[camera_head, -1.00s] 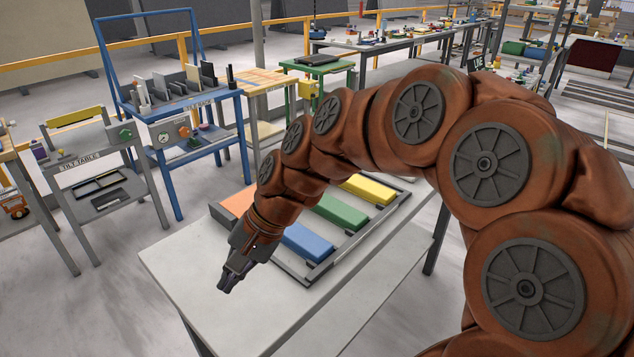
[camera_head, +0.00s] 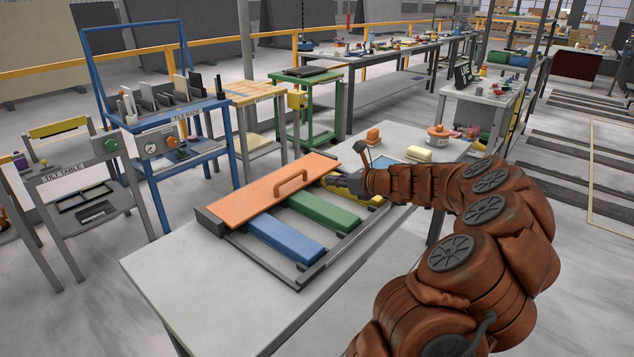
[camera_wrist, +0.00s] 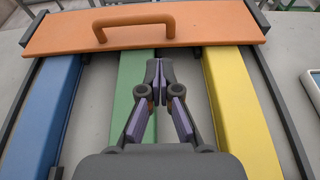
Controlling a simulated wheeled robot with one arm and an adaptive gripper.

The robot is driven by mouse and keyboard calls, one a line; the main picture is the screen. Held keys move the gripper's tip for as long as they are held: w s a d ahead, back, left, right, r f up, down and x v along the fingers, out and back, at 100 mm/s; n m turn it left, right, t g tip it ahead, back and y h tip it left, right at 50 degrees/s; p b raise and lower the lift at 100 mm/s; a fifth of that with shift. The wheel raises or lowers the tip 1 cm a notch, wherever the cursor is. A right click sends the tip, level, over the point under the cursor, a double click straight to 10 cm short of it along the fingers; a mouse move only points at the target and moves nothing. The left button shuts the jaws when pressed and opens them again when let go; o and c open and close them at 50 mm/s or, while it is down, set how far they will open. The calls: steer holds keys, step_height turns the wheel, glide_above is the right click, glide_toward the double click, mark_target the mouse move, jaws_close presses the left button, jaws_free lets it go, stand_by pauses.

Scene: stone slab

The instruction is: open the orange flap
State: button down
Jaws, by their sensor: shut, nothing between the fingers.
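The orange flap (camera_head: 265,192) is a long flat panel with an arched orange handle (camera_head: 292,183) on its face. It lies across the far ends of the blue bar (camera_head: 285,238), the green bar (camera_head: 325,211) and the yellow bar (camera_head: 362,196) in a dark frame (camera_head: 318,275). In the wrist view the flap (camera_wrist: 215,28) spans the top, with the handle (camera_wrist: 135,22) left of centre. My gripper (camera_wrist: 157,62) is shut and empty, over the green bar and short of the flap's near edge. In the head view my gripper (camera_head: 332,181) is right of the handle, apart from it.
The frame stands on a light slab table (camera_head: 180,290). An orange block (camera_head: 372,136), an orange round container (camera_head: 437,135) and a pale yellow block (camera_head: 418,154) are at the table's far right. The front left of the slab is clear.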

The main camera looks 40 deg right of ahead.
mark_target(309, 179)
steer(key=shift+x, duration=4.85)
steer(key=shift+r, duration=0.1)
steer(key=shift+a+p, duration=0.1)
steer(key=shift+p, duration=0.3)
